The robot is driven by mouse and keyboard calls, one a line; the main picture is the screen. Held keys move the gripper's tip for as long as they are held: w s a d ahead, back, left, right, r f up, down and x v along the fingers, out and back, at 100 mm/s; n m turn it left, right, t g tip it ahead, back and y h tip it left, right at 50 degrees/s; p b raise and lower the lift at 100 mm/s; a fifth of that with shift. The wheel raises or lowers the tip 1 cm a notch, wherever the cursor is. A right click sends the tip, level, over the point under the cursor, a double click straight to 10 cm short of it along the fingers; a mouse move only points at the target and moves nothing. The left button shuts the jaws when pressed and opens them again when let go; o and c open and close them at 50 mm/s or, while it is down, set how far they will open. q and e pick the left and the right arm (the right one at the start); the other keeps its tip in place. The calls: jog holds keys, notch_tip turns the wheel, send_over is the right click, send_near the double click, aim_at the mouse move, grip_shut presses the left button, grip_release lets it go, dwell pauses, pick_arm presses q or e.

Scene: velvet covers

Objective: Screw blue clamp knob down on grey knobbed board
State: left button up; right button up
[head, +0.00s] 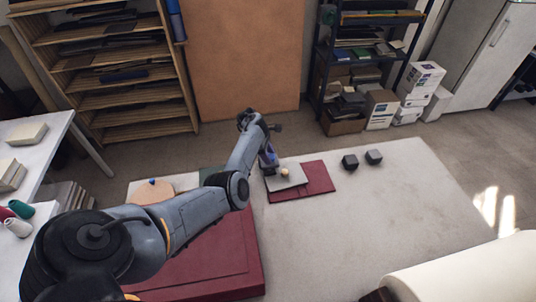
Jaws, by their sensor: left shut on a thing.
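My left arm reaches across the table, and its gripper (269,164) points down at the left end of the grey board (290,181). The gripper is shut on a small blue thing, which I take to be the blue clamp knob; the fingers mostly hide it. I cannot tell how the knob meets the board. The grey board lies on a dark red cover (317,177), with a small pale knob (284,172) standing on it just right of the gripper. My right gripper is not in view.
Two dark blocks (350,161) (374,157) stand right of the red cover. A large dark red panel (215,262) lies under my left arm. A round tan piece (150,193) with a blue top is at left. The table's right middle is clear; a pale roll (470,272) lies front right.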

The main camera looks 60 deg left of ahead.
pick_arm(q)
jog(key=shift+m, duration=0.3)
jog(key=shift+a+f+m+g+b, duration=0.1)
jog(key=shift+m+g+b, duration=0.3)
jog(key=shift+m, duration=0.5)
jog(key=m+g+h+b, duration=0.1)
jog(key=m, duration=0.1)
jog(key=shift+w+m, duration=0.1)
jog(key=shift+m, duration=0.3)
jog(key=m+g+b, duration=0.1)
jog(key=m+b, duration=0.1)
jog(key=m, duration=0.1)
jog(key=shift+f+b, duration=0.1)
jog(key=shift+b, duration=0.3)
jog(key=shift+w+m+g+b, duration=0.1)
jog(key=shift+m+g+b, duration=0.4)
jog(key=shift+m+b, duration=0.55)
jog(key=shift+m, duration=0.25)
jog(key=o, duration=1)
jog(key=shift+r, duration=0.2)
